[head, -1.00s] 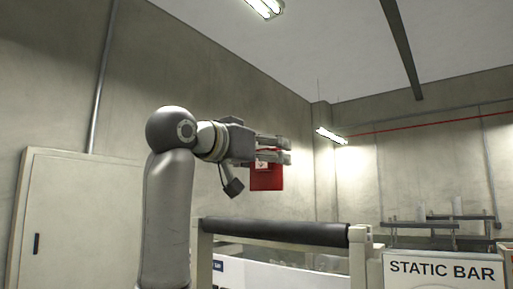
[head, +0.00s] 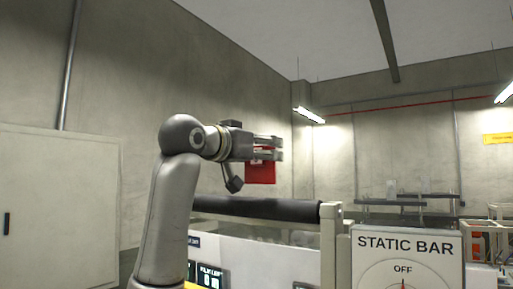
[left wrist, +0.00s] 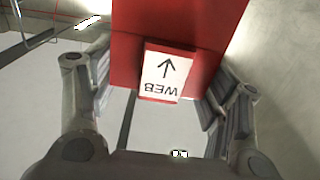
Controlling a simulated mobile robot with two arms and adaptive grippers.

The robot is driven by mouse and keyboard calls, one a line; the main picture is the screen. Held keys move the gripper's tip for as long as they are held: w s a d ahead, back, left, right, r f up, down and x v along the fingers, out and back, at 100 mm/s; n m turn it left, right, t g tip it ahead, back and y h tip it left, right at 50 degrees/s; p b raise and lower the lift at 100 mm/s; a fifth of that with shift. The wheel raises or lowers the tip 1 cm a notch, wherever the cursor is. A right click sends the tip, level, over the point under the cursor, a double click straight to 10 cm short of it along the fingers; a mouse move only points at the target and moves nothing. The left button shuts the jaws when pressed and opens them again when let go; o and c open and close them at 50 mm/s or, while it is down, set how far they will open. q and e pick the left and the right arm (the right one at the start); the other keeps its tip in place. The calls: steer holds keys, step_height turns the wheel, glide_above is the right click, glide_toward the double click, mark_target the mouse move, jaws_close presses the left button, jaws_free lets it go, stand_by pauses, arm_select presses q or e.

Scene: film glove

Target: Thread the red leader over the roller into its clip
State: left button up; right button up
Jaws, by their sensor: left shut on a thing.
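My left gripper (head: 268,148) is shut on the red leader (head: 261,173), which hangs below the fingers in the head view. The leader also fills the upper middle of the left wrist view (left wrist: 215,35), with a white label (left wrist: 160,75) reading WEB and an arrow. The dark roller (head: 258,209) lies across a pale frame, below the leader in the head view, with a visible gap between them. I cannot make out the clip. My right gripper is not in view.
A STATIC BAR panel (head: 406,246) with a dial at OFF stands right of the roller's end post (head: 331,245). A pale cabinet (head: 60,205) stands at the left. Rails and equipment (head: 410,200) are at the back right.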

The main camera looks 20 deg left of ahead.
mark_target(256, 165)
arm_select(q)
steer(key=shift+f, duration=0.1)
stand_by(0.3)
steer(key=shift+f+b, duration=0.75)
steer(key=shift+f, duration=0.1)
stand_by(1.1)
steer(key=shift+s+f+b, duration=0.1)
steer(key=shift+f+b, duration=0.4)
steer(key=shift+f, duration=0.2)
steer(key=shift+r, duration=0.1)
steer(key=shift+r+p, duration=0.2)
steer(key=shift+p, duration=0.15)
stand_by(0.6)
stand_by(1.0)
steer(key=shift+f, duration=0.3)
stand_by(0.3)
